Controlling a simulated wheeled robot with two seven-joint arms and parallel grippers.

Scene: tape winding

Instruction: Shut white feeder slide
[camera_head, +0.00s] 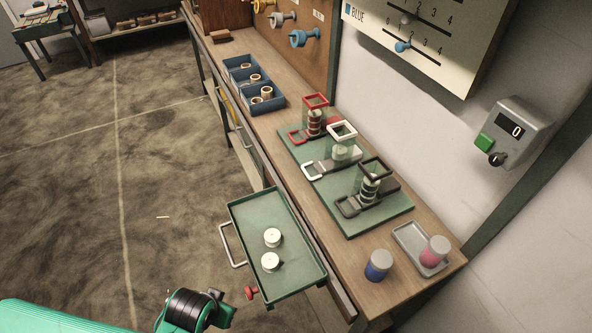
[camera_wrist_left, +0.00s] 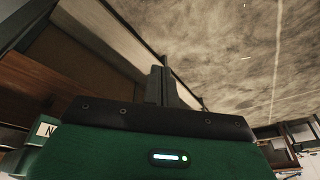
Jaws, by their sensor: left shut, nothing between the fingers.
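The white feeder (camera_head: 342,150) stands on a green board (camera_head: 340,221) on the workbench, between a red feeder and a dark one. Its clear tower has a white top frame and pale discs inside. Its slide, with a white loop handle (camera_head: 312,171), sticks out toward the bench's front, with a grey part showing between handle and tower. In the left wrist view my left gripper (camera_wrist_left: 164,86) is shut and empty, with floor and wooden furniture beyond it, away from the feeder. In the head view only dark and green parts of my arm show at the bottom left. My right gripper is not in view.
The red feeder (camera_head: 314,121) and dark feeder (camera_head: 368,184) flank the white one closely. A green tray (camera_head: 296,252) with two white rolls juts out before the bench. Blue bins (camera_head: 262,106) stand farther back. Two jars (camera_head: 378,265) (camera_head: 434,252) are near the right end.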

